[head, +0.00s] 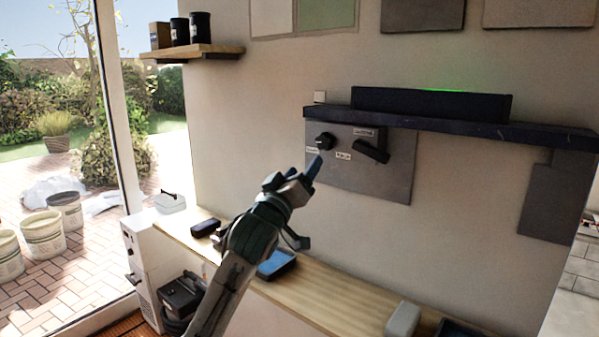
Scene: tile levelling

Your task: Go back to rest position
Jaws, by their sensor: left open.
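My left arm reaches up from the bottom of the head view. My left gripper (312,171) is open in front of the wall, just below a grey panel's black knob (325,141). I cannot tell whether the gripper touches the panel (390,184). A black lever-like handle (371,151) sits to the right of the knob on the same panel. Small white labels are on the panel, too small to read. My right gripper is out of view.
A dark shelf (450,126) with a long black box (432,104) and a green light is above the panel. A wooden bench (335,300) runs below, with a blue-topped item (276,265) and a grey block (402,320). Buckets (43,234) stand outside at left.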

